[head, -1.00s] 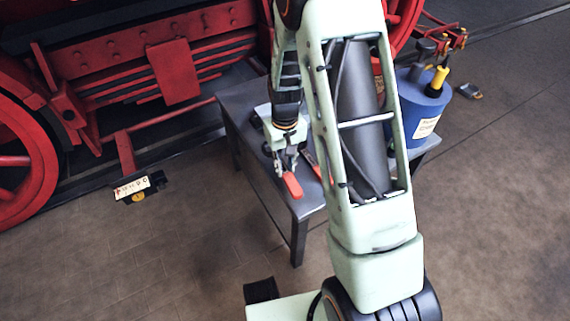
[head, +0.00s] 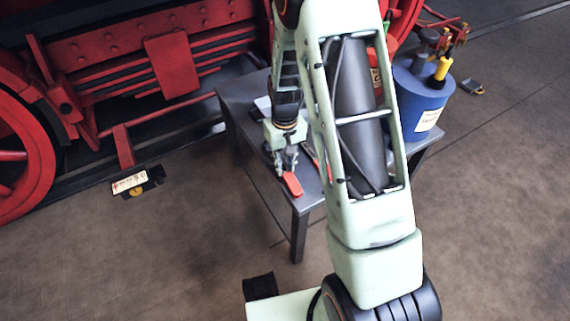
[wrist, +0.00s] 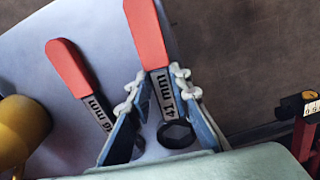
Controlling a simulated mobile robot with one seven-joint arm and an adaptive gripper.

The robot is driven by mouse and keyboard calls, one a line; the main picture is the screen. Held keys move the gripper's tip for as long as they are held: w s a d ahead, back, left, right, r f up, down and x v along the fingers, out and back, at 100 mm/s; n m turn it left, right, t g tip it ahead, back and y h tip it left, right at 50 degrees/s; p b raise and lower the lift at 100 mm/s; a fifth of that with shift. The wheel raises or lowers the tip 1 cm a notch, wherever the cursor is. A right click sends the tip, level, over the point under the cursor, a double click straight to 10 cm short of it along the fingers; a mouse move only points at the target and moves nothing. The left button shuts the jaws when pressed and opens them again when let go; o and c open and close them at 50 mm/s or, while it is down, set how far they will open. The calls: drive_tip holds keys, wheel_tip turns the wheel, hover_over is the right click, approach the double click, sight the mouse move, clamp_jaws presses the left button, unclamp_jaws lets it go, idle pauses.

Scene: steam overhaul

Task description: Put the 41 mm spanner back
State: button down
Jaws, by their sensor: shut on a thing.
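The 41 mm spanner (wrist: 146,38) has a red handle and a grey shank marked "41 mm", with a dark ring end. In the wrist view its shank is between the two fingers of my gripper (wrist: 158,84), which is shut on it. In the head view its red handle (head: 292,184) sticks out from my gripper (head: 284,163) over the front of the grey table (head: 306,202). I cannot tell whether the spanner touches the tabletop. A second red-handled spanner (wrist: 69,63) lies to the left in the wrist view; its label ends in "6 mm".
A blue drum (head: 418,96) with a yellow-handled fitting (head: 440,72) stands at the table's right. A yellow rounded object (wrist: 22,130) is close at left in the wrist view. The red locomotive frame (head: 175,65) is behind the table. Open floor (head: 190,250) lies in front.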

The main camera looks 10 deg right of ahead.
drive_tip(key=shift+f+b, duration=0.3)
drive_tip(key=shift+f, duration=0.15)
drive_tip(key=c, duration=1.7)
unclamp_jaws()
wheel_tip(320, 180, up, 12)
drive_tip(key=shift+r, duration=0.1)
